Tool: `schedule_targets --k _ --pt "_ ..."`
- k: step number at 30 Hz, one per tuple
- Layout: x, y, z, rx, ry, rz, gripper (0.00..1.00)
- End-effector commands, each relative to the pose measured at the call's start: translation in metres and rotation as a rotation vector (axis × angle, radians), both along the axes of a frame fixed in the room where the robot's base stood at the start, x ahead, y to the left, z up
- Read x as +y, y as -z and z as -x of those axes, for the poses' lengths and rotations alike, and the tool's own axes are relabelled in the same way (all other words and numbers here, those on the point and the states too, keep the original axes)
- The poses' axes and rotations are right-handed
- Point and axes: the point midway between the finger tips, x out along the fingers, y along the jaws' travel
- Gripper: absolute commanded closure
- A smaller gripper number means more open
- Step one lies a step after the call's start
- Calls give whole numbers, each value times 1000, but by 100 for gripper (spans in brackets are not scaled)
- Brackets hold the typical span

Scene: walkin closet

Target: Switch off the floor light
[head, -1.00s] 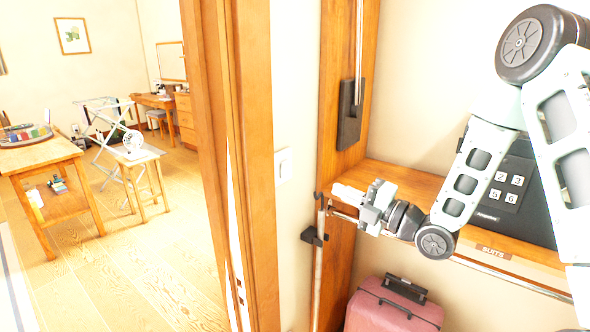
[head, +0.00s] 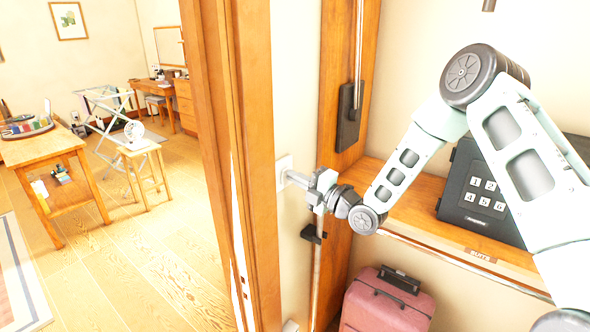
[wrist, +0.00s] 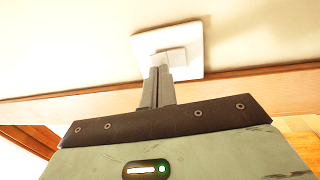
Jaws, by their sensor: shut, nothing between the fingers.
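A white wall switch plate (head: 284,172) is on the narrow wall between the wooden door frame and the wooden shelf unit. In the wrist view the square plate (wrist: 194,48) has a raised rocker (wrist: 171,57) in its middle. My gripper (head: 290,176) is shut and empty, with its fingers pointing at the plate. In the wrist view the fingertips (wrist: 159,70) overlap the lower left part of the rocker. They are at or very near its surface; I cannot tell if they press it. No floor light is identifiable in view.
The door frame (head: 245,150) stands left of the switch. On the right are a wooden shelf (head: 420,215), a black safe (head: 480,195) and a pink suitcase (head: 385,305) below. Through the doorway are a wooden table (head: 45,150), a stool (head: 143,150) and open floor.

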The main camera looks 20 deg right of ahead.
Motion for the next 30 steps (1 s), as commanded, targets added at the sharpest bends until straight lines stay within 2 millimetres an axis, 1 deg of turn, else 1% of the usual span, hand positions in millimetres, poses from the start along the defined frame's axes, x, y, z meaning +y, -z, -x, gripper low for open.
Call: schedule_targets --k 4,14,21,30 --pt "3 -1 -4 0 0 0 100" --pt "3 0 -4 2 -1 1 100" --pt "10 -3 -10 67 -6 58 100" --pt "9 -4 -12 64 -5 48 100"
